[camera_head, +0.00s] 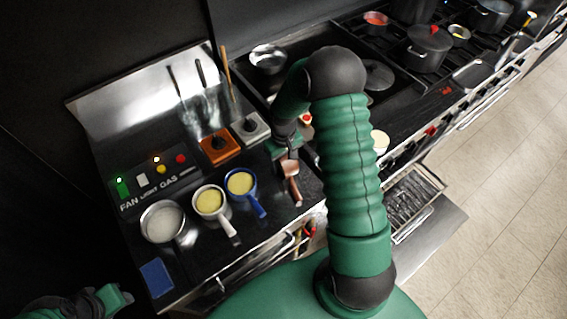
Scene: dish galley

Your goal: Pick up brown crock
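A small brown crock (290,168) with a handle pointing toward the front edge is on the dark counter, right of the blue pan. My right arm reaches over the counter and its gripper (284,148) is just behind the crock, at or very near its rim. The forearm and wrist hide part of the gripper, so I cannot tell whether the fingers touch the crock or how far apart they are. My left gripper (118,297) is at the bottom left corner, away from the crock and partly dark; its opening is unclear.
A blue pan (241,183), a white pan (209,200) and a steel pan (162,221) stand in a row to the left. An orange block (217,146) and a grey block (250,128) sit behind. A blue pad (157,278) lies front left. A stove with pots is at the right.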

